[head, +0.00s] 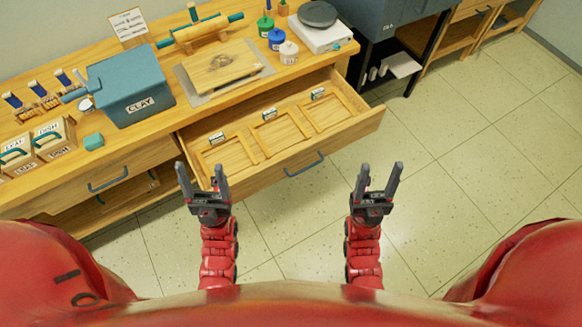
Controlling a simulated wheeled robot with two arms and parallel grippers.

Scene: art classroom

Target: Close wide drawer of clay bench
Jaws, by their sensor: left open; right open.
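The wide drawer (371,122) of the clay bench (165,134) is pulled out toward me. Inside are wooden-framed compartments with small labelled tags. My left gripper (203,178) is open and empty, close to the left end of the drawer front; I cannot tell whether it touches. My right gripper (378,177) is open and empty over the floor, right of the handle and apart from the drawer front.
A closed drawer (122,172) is at left. The tiled floor (470,150) at right is clear.

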